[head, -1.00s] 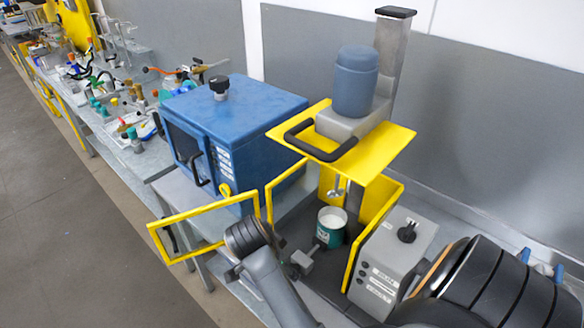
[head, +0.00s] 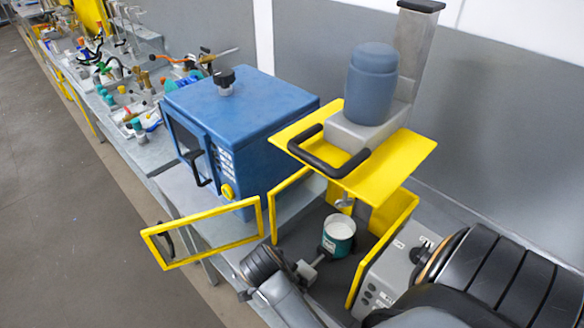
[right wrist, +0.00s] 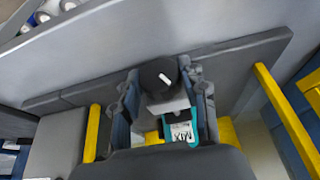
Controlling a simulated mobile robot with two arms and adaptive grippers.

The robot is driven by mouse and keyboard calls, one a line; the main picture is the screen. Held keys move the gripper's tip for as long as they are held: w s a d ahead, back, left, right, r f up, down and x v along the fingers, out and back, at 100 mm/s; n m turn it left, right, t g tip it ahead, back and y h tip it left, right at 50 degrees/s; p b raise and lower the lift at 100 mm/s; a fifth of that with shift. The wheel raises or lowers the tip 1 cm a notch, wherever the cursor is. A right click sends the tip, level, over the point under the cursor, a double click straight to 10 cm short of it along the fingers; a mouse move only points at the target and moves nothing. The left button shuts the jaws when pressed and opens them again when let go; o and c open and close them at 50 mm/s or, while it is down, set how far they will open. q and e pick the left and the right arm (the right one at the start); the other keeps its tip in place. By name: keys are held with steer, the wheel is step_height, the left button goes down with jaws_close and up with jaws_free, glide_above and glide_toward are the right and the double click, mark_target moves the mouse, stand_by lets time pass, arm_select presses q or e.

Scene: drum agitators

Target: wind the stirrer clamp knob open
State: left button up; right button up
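The stirrer clamp is a small grey block (head: 308,270) on a short rod beside a teal can (head: 338,238) with white contents, under the yellow stirrer guard. In the right wrist view, its black round knob (right wrist: 158,76) with a white mark faces the camera. The can (right wrist: 181,134), with its MIX label, shows beyond the clamp. My right gripper (right wrist: 168,98) has its fingers apart on either side of the knob and clamp. I cannot tell whether a finger touches the knob. My left gripper is not in view.
A yellow guard plate (head: 395,160) with a black handle and blue motor (head: 371,85) overhangs the can. Yellow panels flank it, including an open frame door (head: 190,258). A blue cabinet (head: 240,115) stands left; a grey control box (head: 392,270) stands right.

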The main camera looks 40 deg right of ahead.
steer(key=c, duration=0.4)
steer(key=shift+w+g, duration=0.1)
steer(key=shift+g, duration=0.6)
steer(key=shift+c, duration=0.2)
steer(key=o, duration=1.2)
steer(key=shift+d, duration=0.1)
steer(key=shift+c, duration=0.2)
